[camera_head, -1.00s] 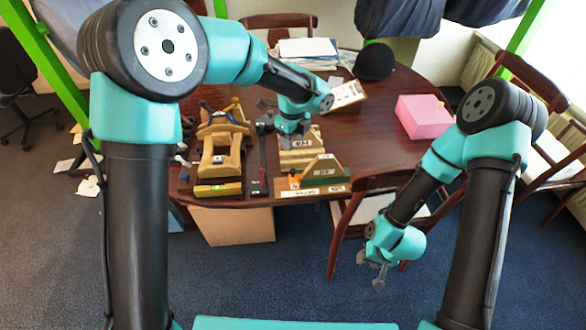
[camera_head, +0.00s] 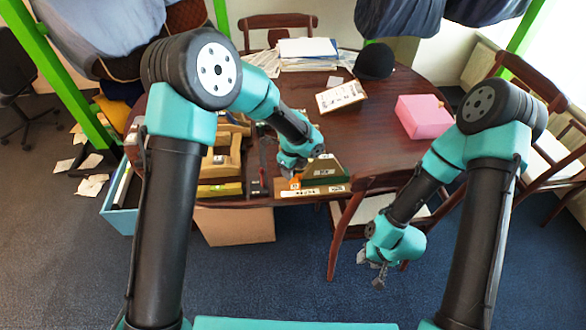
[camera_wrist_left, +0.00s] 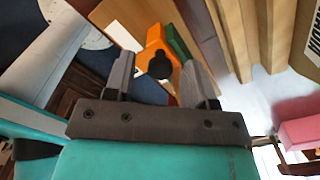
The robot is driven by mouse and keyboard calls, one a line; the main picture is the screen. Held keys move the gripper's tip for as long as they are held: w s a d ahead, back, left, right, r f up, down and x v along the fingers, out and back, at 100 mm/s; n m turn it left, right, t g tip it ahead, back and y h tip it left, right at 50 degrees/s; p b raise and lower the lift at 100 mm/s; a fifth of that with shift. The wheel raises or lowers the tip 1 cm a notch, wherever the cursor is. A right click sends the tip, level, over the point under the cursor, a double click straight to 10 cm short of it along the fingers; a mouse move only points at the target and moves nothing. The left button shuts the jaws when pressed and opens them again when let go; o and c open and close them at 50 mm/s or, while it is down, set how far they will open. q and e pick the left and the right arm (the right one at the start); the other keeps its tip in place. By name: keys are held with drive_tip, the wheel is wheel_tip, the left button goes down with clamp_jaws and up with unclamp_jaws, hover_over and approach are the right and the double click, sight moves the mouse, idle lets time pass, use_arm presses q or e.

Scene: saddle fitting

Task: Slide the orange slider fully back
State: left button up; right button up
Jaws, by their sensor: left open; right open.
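The orange slider (camera_head: 296,181) shows only in part in the head view, just below my left gripper (camera_head: 289,172) near the table's front edge. In the left wrist view, the slider (camera_wrist_left: 155,39) is an orange block with a dark round spot. It lies beyond and between the two open fingers of my left gripper (camera_wrist_left: 160,78). I cannot tell whether they touch it. A dark green triangular block (camera_head: 324,169) stands right of the slider, and its green side (camera_wrist_left: 179,42) lies beside the slider in the wrist view. My right gripper (camera_head: 372,270) is open and empty, low in front of the table.
A labelled wooden strip (camera_head: 318,191) runs along the table's front edge. Wooden parts (camera_head: 222,160) stand left of my left gripper, partly hidden by my arm. The middle right tabletop is clear.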

use_arm(q)
drive_tip(key=shift+c, duration=0.3)
clamp_jaws()
idle(0.3)
